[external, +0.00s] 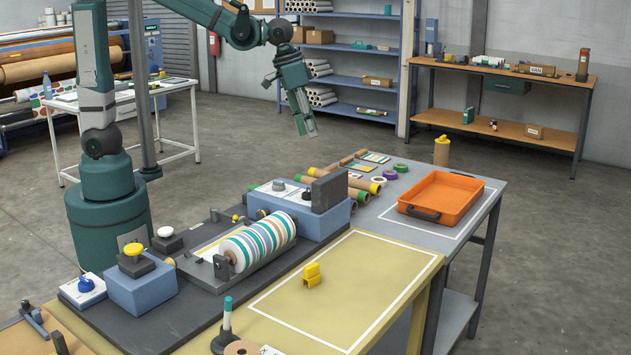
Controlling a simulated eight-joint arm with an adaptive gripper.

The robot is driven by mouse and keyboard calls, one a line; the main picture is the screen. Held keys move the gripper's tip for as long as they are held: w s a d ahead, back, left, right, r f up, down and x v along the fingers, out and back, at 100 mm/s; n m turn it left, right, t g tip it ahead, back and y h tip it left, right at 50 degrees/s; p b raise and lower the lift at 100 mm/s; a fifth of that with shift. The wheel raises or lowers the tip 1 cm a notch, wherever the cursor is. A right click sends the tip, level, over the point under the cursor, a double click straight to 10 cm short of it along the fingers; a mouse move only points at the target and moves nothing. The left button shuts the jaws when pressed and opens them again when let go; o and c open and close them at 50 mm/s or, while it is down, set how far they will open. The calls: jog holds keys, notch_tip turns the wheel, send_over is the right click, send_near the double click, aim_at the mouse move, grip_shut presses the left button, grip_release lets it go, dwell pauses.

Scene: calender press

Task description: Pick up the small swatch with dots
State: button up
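Two small flat swatches lie at the back of the grey table: a striped or patterned one (375,157) and a yellowish one (362,167) just in front of it. They are too small to tell whether either has dots. My gripper (309,131) hangs in the air at upper middle, fingers pointing down, and appears well above table height. Nothing is visible in it. Whether its fingers are apart or together is unclear.
Cardboard rolls (345,178), a purple tape ring (390,175) and a green one (401,167) lie near the swatches. An orange tray (440,190) stands to their right. The blue press with a striped roller (258,238) stands in front. The yellow mat (350,290) is mostly clear.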

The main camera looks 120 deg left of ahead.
jog(key=s+a+f+n, duration=0.2)
jog(key=a+f, duration=0.2)
jog(key=a, duration=0.8)
jog(key=n+g+h+p, duration=0.2)
jog(key=n+g, duration=0.1)
jog(key=n, duration=0.3)
send_near(331, 167)
jog(key=shift+w+d+f, duration=0.15)
jog(key=shift+d+f, duration=0.1)
jog(key=shift+d, duration=0.15)
jog(key=shift+s+a+f, duration=0.2)
jog(key=shift+s+a, duration=0.05)
jog(key=shift+s, duration=0.05)
jog(key=shift+f+b, duration=0.4)
jog(key=shift+f, duration=0.9)
jog(key=shift+f, duration=0.1)
jog(key=shift+d+f+b, duration=0.1)
jog(key=shift+f+b, duration=0.35)
jog(key=shift+f, duration=2.05)
